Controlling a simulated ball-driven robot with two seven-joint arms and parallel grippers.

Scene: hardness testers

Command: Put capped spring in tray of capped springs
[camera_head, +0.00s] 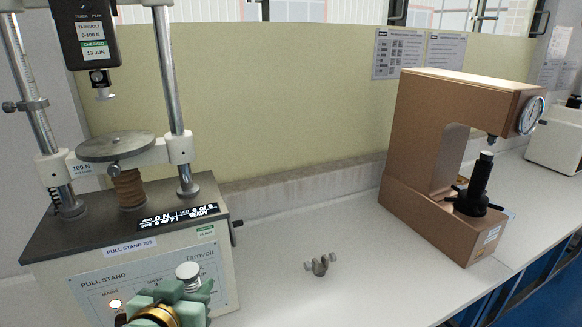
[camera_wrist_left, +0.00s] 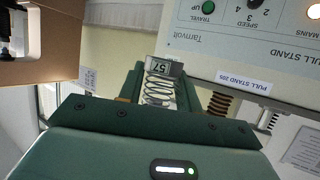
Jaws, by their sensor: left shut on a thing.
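The capped spring (camera_wrist_left: 158,90) shows in the left wrist view as a bare metal coil with a grey cap marked 57. My left gripper (camera_head: 186,290) is shut on it, with a green finger on each side of the coil. In the head view the gripper is at the bottom left, in front of the pull stand's panel. No tray of capped springs can be made out. My right gripper is not in view.
The pull stand (camera_head: 120,245) with its round plate stands close behind the left gripper. A brown hardness tester (camera_head: 425,150) stands at the right. A small metal fixture (camera_head: 320,265) sits on the white bench (camera_head: 375,290) between them, with clear bench around it.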

